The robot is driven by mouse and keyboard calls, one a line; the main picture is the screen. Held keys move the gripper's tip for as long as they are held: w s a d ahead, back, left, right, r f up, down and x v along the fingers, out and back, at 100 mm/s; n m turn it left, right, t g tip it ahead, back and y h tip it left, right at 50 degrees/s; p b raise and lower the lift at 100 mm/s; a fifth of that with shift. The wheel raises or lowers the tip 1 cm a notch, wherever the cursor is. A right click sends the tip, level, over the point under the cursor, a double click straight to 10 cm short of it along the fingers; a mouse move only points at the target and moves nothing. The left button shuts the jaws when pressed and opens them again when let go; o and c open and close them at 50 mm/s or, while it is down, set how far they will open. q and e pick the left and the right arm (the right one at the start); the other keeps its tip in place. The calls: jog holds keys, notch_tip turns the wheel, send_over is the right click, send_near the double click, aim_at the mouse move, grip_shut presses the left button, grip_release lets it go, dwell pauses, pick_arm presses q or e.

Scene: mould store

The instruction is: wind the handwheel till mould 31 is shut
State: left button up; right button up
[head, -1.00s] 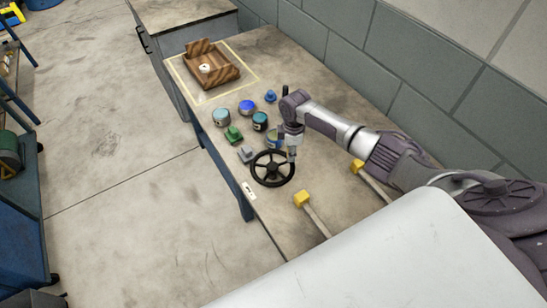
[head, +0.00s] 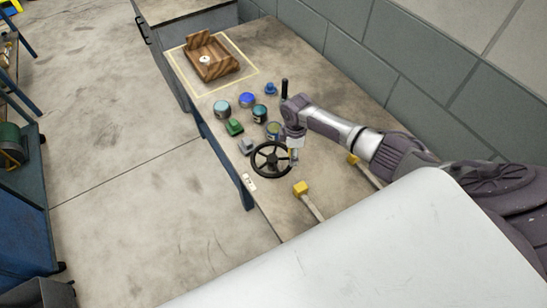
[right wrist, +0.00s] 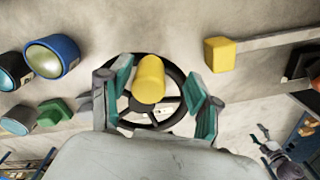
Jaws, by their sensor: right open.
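The black spoked handwheel (head: 262,172) stands at the front edge of the bench. In the right wrist view the handwheel (right wrist: 172,117) lies beyond its yellow grip (right wrist: 149,79). My right gripper (head: 293,157) is over the wheel's right side. Its two green-padded fingers (right wrist: 160,95) are apart, one on each side of the yellow grip, with visible gaps. A wooden box-like piece (head: 222,69), perhaps the mould, sits at the far end of the bench with a white disc in it. I cannot read a number 31 on it. My left gripper is not in view.
A small white label (head: 249,183) is at the front edge. The wall (head: 400,65) runs behind.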

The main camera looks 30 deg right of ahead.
notch_tip(320, 180, up, 6)
jog(key=p, duration=0.5)
jog(key=shift+r+p, duration=0.2)
jog(key=shift+p, duration=0.1)
jog(key=shift+r, duration=1.35)
jog(key=shift+f, duration=0.1)
